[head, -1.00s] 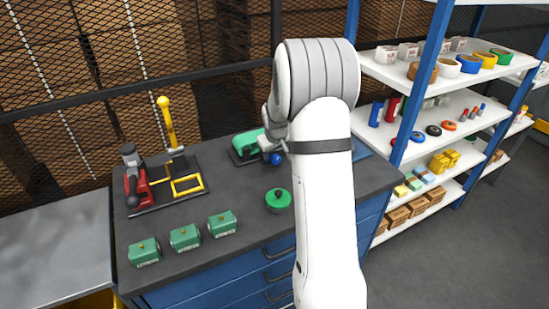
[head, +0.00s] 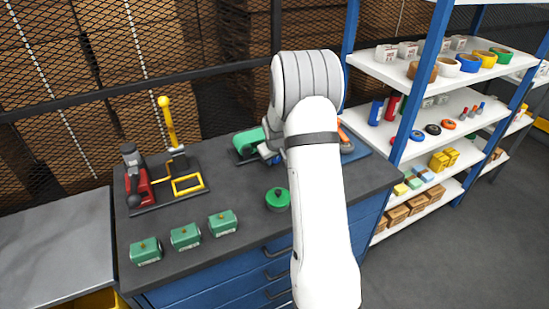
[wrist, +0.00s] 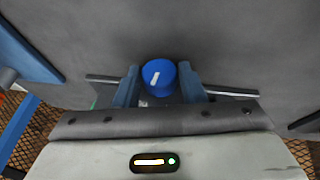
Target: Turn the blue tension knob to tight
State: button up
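The blue tension knob (wrist: 159,74) is a round cap with a white pointer mark, shown in the middle of the wrist view. The mark stands close to upright, leaning a little right at its top. My gripper (wrist: 160,82) has its two blue-grey fingers on either side of the knob, with a narrow gap at the left and the right finger very close. It looks open around the knob; whether the right finger touches is unclear. In the head view, my gripper (head: 268,152) is at the green machine (head: 249,141), and my arm largely hides the knob.
A green round lidded thing (head: 277,199) stands on the dark bench (head: 255,235) in front of the machine. Several green blocks (head: 185,236) line the front. A stocked shelf rack (head: 440,130) is at right.

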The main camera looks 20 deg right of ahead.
jog(key=c, duration=0.5)
